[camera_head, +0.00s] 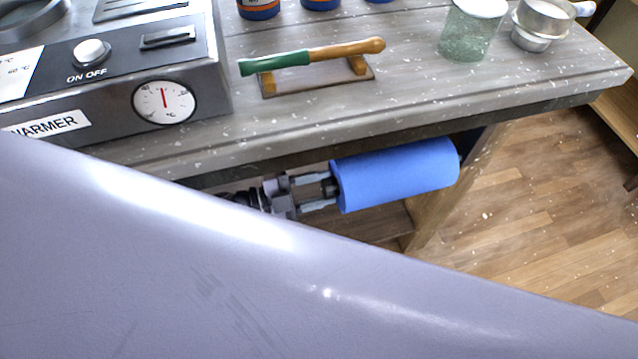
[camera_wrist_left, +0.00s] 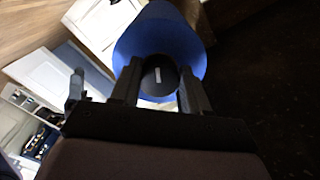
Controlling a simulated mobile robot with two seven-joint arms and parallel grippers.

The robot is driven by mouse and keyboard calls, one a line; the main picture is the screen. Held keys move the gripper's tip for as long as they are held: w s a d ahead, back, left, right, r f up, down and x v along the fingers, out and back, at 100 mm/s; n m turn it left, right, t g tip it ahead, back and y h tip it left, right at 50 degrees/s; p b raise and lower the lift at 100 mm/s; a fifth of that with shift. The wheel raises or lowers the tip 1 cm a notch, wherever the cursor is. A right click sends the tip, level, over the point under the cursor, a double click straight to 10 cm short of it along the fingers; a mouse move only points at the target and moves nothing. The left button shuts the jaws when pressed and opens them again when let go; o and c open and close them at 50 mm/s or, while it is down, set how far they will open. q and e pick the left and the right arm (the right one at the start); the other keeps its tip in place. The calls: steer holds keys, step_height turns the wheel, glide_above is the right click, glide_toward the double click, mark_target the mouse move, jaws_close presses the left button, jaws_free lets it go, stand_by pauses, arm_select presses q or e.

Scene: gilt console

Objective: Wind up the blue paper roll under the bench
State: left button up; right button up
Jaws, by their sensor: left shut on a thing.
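The blue paper roll (camera_head: 397,175) lies sideways just under the front edge of the bench (camera_head: 430,95). My left gripper (camera_head: 328,188) is at the left end of the roll, shut on the dark knob there. In the left wrist view the blue roll (camera_wrist_left: 160,32) fills the top middle. The round dark end knob (camera_wrist_left: 160,76) sits between the two fingers of the left gripper (camera_wrist_left: 158,88). No loose paper hanging from the roll can be made out. My right gripper is not in view.
A warmer (camera_head: 120,75) with a dial stands on the bench at left. A green-handled tool (camera_head: 310,56) on a small stand, a glass jar (camera_head: 470,35) and a metal pot (camera_head: 540,25) are on top. A large pale surface covers the lower head view. Wooden floor (camera_head: 530,210) is clear at right.

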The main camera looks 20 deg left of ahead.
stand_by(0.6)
arm_select(q)
steer(key=o, duration=1.1)
steer(key=shift+c, duration=0.2)
steer(key=shift+a, duration=0.1)
steer(key=v, duration=0.7)
steer(key=shift+r+n, duration=0.1)
steer(key=shift+n, duration=0.2)
steer(key=s+a+r+n+y+p, duration=0.1)
steer(key=s+n+y+p, duration=0.3)
steer(key=n, duration=0.4)
steer(key=s+a+r+n+y+p, duration=0.1)
steer(key=s+r+n+y+p, duration=0.3)
steer(key=n+y, duration=0.4)
steer(key=s+n+p, duration=0.1)
steer(key=p, duration=0.1)
steer(key=shift+r+y+p, duration=0.25)
steer(key=shift+y+p, duration=0.05)
steer(key=shift+y, duration=0.1)
